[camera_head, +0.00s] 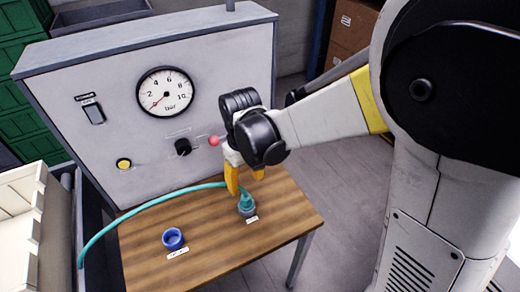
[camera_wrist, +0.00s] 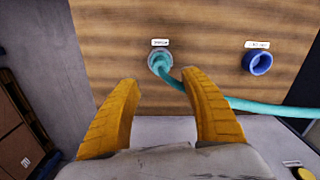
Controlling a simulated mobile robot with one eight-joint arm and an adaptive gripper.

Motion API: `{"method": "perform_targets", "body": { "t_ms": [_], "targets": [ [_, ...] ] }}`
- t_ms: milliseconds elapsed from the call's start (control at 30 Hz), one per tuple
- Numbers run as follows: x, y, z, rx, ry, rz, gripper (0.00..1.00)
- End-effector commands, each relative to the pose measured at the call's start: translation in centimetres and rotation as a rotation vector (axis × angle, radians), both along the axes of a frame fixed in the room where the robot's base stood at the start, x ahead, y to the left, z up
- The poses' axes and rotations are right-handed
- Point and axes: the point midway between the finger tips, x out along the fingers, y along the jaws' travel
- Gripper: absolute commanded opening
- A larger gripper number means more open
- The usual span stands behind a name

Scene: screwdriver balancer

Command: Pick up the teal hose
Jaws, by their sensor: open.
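The teal hose (camera_head: 148,203) curves over the wooden table (camera_head: 190,257) from its left side, and its end sits in a grey ring holder (camera_head: 246,211) near the table's right part. In the wrist view the hose (camera_wrist: 262,106) runs from the holder toward the right edge. My gripper (camera_head: 245,182) hangs above the table beside the hose end, with yellow fingers pointing down. In the wrist view my gripper (camera_wrist: 165,100) has its two fingers wide apart with nothing between the tips. The hose end lies just ahead of the gap between them.
A blue ring holder (camera_head: 173,239) stands at the table's front left; it also shows in the wrist view (camera_wrist: 257,62). A grey panel (camera_head: 110,62) with a bar gauge (camera_head: 165,92), a black knob and a yellow button rises behind the table. White crates (camera_head: 22,215) stand at left.

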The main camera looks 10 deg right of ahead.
Motion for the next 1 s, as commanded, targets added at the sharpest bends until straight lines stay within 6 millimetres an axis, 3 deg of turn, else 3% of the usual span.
{"method": "perform_targets", "body": {
  "t_ms": [233,567,800,1000],
  "targets": [
    [0.0,0.1,-4.2,-0.001,0.004,0.003,0.54],
    [0.3,0.0,-6.9,0.000,0.003,0.002,0.54],
    [0.7,0.0,-10.6,-0.001,0.003,0.002,0.54],
    [0.7,0.0,-10.8,-0.001,0.003,0.002,0.54]
  ]
}}
